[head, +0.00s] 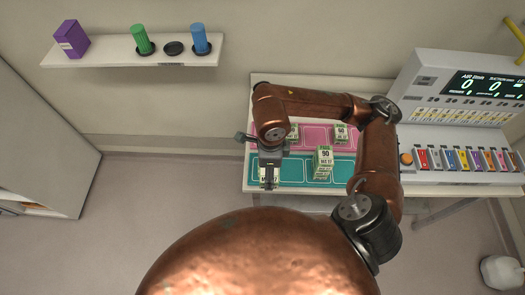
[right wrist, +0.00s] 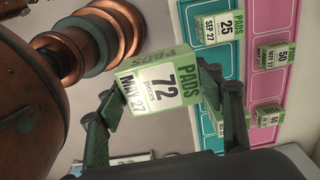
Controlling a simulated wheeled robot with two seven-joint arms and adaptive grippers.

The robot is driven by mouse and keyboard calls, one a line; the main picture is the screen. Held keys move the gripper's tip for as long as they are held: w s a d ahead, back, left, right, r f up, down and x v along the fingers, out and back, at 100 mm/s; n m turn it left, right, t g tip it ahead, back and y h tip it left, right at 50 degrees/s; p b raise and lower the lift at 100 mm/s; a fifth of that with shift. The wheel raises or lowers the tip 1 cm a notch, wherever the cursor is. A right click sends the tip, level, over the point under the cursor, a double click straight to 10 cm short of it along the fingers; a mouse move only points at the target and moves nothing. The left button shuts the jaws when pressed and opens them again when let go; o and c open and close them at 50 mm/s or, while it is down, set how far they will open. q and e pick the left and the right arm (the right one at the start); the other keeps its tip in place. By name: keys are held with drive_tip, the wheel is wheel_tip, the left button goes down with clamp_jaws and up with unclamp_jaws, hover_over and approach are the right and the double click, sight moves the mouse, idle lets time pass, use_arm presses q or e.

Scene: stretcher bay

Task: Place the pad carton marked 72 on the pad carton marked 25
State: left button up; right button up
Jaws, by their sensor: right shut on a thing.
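The pad carton marked 72 (right wrist: 165,82) is a white and green box, held between the two fingers of my right gripper (right wrist: 158,98) in the right wrist view. In the head view my right gripper (head: 268,183) is over the left end of the teal mat, and mostly hides the carton. My left gripper is not in view.
A carton marked 90 (head: 323,158) stands on the teal mat (head: 291,171), and another carton (head: 341,132) on the pink mat (head: 318,146). A panel with coloured modules (head: 462,158) is on the right. A wall shelf (head: 110,53) holds a purple box and bottles.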

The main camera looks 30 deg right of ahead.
drive_tip(key=shift+w+d+f, duration=0.1)
drive_tip(key=shift+w+d, duration=0.1)
drive_tip(key=shift+w, duration=0.15)
drive_tip(key=w+d+f+p, duration=0.1)
drive_tip(key=w+f, duration=0.1)
drive_tip(key=w, duration=0.1)
drive_tip(key=w+d+f+p, duration=0.1)
drive_tip(key=w+d+f, duration=0.1)
drive_tip(key=w+f, duration=0.1)
drive_tip(key=w+d+f+p, duration=0.2)
drive_tip(key=w+f, duration=0.1)
drive_tip(key=w, duration=0.1)
drive_tip(key=shift+w+d+f, duration=0.15)
drive_tip(key=shift+w, duration=0.25)
drive_tip(key=shift+w+d+f, duration=0.2)
drive_tip(key=shift+w+f, duration=0.1)
drive_tip(key=shift+f, duration=0.15)
wheel_tip(320, 180, down, 3)
drive_tip(key=shift+w+r+p, duration=0.1)
drive_tip(key=shift+w+p, duration=0.05)
drive_tip(key=shift+p, duration=1)
drive_tip(key=shift+d+f, duration=0.1)
drive_tip(key=shift+f, duration=0.2)
drive_tip(key=shift+f, duration=0.1)
